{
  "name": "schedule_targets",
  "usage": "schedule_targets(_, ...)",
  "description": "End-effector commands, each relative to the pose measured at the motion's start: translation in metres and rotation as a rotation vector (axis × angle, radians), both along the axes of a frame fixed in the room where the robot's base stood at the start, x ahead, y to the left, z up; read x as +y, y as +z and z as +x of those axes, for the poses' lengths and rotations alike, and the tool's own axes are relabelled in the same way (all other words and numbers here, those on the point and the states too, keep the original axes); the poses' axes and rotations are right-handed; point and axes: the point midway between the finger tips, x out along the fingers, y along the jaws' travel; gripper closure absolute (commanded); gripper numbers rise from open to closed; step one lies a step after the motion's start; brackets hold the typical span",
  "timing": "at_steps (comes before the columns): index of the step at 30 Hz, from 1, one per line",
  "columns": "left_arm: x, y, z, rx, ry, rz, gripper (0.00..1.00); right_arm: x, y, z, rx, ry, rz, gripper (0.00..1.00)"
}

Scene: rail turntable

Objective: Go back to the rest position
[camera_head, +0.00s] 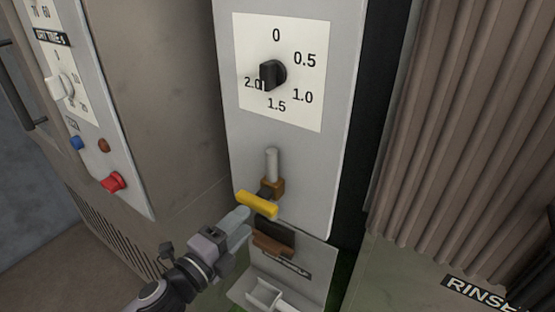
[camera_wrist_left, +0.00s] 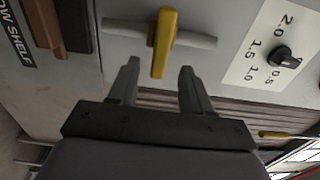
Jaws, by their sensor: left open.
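My left gripper (camera_head: 238,222) reaches up from the lower left to the white panel. Its fingers are apart with nothing between them that I can see held. A yellow lever handle (camera_head: 258,205) lies just beyond the fingertips, below a grey upright pin (camera_head: 271,162) on a brown mount. In the left wrist view the open gripper (camera_wrist_left: 158,70) points at the yellow handle (camera_wrist_left: 164,43), whose near end shows between the fingertips. I cannot tell the exact gap in depth. My right gripper is in neither view.
The panel carries a black dial (camera_head: 272,74) marked 0 to 2.0. Below the handle are a dark slot with a brown edge (camera_head: 273,246) and a white bracket (camera_head: 265,296). Left stands a cabinet with a red button (camera_head: 113,182); right is a ribbed brown curtain (camera_head: 460,120).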

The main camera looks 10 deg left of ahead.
Motion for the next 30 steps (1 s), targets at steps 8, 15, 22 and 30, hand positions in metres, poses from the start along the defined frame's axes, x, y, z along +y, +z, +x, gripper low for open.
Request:
schedule_targets(8, 0.01, -0.031, -0.028, 0.271, 0.107, -0.347, 0.51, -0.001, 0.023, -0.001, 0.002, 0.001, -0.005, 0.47)
schedule_targets(15, 0.024, -0.095, -0.109, 0.716, 0.407, -0.999, 0.51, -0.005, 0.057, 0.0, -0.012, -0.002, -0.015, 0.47)
schedule_targets(22, 0.026, -0.124, -0.161, 0.891, 0.603, -1.323, 0.51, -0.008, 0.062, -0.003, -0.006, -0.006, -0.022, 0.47)
schedule_targets(30, 0.027, -0.125, -0.163, 0.899, 0.613, -1.34, 0.51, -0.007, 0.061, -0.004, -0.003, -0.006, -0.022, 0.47)
